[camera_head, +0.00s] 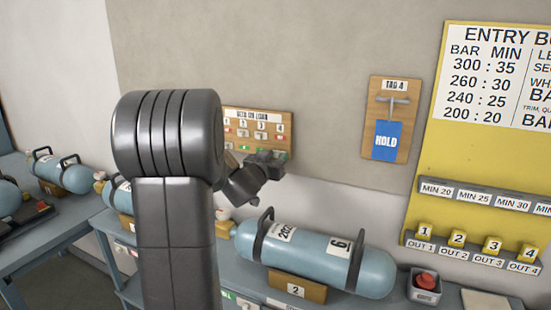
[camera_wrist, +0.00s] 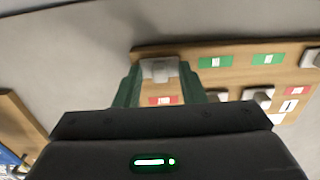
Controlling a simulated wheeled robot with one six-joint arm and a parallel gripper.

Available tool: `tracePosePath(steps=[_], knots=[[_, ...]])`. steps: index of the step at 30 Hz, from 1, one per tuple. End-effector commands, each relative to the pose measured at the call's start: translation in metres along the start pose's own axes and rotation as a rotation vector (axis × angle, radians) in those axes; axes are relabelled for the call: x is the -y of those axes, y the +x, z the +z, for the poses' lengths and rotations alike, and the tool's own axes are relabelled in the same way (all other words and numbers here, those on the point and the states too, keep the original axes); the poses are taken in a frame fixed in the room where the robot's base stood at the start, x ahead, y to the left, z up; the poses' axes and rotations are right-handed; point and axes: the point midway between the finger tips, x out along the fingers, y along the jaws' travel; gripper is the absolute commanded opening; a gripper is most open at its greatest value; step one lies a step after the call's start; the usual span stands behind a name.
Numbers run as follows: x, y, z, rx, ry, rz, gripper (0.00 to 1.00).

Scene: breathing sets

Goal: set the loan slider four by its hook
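The loan board (camera_head: 258,131) hangs on the wall with numbered columns and small sliders. My gripper (camera_head: 275,158) is at its lower right corner and hides part of it. In the wrist view the board is upside down. Slider four (camera_wrist: 158,70), a pale grey block, sits at the outer end of the row, its red label (camera_wrist: 163,100) showing and no green one. My dark green fingers (camera_wrist: 160,84) stand on either side of this slider, their tips close to it. Whether they press on it cannot be told.
Beside it, two sliders show green labels (camera_wrist: 215,62) and another shows red. A wooden tag board (camera_head: 390,148) with a blue HOLD card hangs to the right. A yellow entry board (camera_head: 430,190) is farther right. Blue cylinders (camera_head: 315,255) lie on the bench below.

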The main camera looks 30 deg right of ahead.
Motion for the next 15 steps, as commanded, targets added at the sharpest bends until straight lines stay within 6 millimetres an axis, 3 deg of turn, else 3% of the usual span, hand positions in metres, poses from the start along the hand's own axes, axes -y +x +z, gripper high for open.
tracePosePath(steps=[7,15], knots=[[0.001,-0.021,0.000,-0.001,0.000,-0.002,0.36],[0.001,-0.080,0.000,-0.001,0.002,-0.003,0.36]])
